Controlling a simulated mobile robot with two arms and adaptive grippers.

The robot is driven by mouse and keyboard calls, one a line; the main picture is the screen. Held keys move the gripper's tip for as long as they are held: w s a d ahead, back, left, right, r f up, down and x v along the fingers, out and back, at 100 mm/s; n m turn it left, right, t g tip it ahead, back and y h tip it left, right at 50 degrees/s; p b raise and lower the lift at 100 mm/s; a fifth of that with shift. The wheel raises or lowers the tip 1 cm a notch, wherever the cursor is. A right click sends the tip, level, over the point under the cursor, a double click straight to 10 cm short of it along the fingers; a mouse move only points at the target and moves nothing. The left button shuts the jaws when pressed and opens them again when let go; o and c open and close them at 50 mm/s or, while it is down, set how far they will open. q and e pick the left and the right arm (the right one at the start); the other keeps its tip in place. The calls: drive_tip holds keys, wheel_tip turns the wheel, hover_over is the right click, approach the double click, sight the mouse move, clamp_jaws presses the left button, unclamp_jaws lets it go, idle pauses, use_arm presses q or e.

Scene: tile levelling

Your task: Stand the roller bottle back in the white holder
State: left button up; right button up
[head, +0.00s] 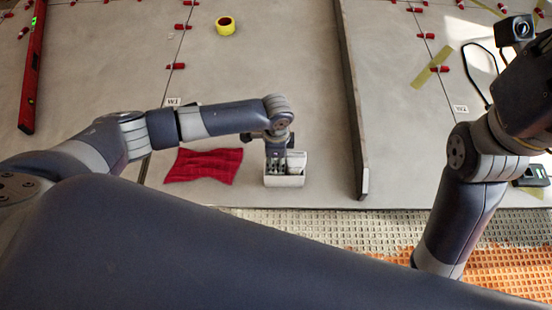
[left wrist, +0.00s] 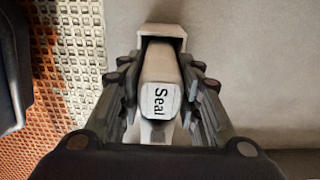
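The white holder (head: 284,181) stands on the grey tiles near their front edge. My left gripper (head: 278,150) is directly above and at it, pointing down. In the left wrist view my left gripper (left wrist: 161,85) has a finger along each side of the pale roller bottle (left wrist: 159,70), marked "Seal", and looks shut on it. The holder (left wrist: 163,31) shows just beyond the bottle's far end. The bottle's lower part is hidden, so I cannot tell how deep it sits. My right arm is at the right; its fingers are out of view.
A red cloth (head: 204,165) lies left of the holder. A long metal bar (head: 352,110) stands to its right. A yellow tape roll (head: 226,25) and a red level (head: 33,70) lie farther back. Ribbed orange flooring (head: 500,267) lies in front.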

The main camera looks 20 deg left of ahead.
use_arm(q)
drive_tip(key=shift+o, duration=1.1)
